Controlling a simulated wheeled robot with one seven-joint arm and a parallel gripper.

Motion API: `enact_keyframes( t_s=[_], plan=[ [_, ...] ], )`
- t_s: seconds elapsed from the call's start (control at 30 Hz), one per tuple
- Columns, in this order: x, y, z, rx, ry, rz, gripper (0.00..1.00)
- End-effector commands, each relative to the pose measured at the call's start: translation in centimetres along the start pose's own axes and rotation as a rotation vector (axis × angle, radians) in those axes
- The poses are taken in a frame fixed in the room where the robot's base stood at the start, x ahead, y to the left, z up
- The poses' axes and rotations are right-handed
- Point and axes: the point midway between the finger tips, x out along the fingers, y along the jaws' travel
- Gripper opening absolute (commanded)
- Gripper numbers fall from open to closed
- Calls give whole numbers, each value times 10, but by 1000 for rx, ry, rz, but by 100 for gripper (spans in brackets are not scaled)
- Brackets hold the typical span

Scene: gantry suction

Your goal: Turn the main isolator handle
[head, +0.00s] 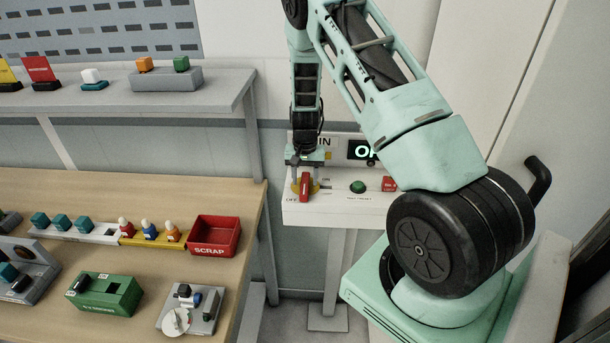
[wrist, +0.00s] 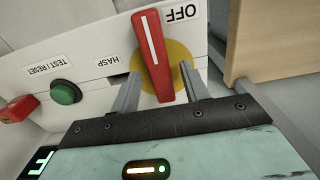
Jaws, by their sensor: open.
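The main isolator handle (head: 305,186) is a red bar with a white line on a yellow disc, on the front of a white panel box (head: 340,212). In the wrist view the red handle (wrist: 153,55) points toward the OFF label (wrist: 181,13), slightly tilted, with the yellow disc (wrist: 178,68) behind it. My gripper (head: 305,178) is at the handle. In the wrist view my gripper (wrist: 160,88) is open, with one finger on each side of the handle's lower end. I cannot tell whether either finger touches it.
A green test/reset button (head: 358,187) and a red block (head: 389,184) sit to the right on the panel. A workbench (head: 150,195) with a red scrap bin (head: 213,235) stands at left. A grey shelf (head: 215,95) is above it.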

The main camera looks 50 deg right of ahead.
Motion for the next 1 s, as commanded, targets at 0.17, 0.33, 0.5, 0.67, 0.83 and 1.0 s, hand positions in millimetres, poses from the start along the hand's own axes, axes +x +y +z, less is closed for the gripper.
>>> enact_keyframes(
  t_s=[0.17,0.33,0.5,0.67,0.83,1.0],
  plan=[
    [6,0,0,-1,0,0,45],
    [6,0,0,-1,1,0,45],
    [6,0,0,-1,0,0,12],
    [6,0,0,-1,0,0,0],
    [7,0,0,-18,0,0,0],
    [8,1,0,-78,0,0,0]
  ],
)
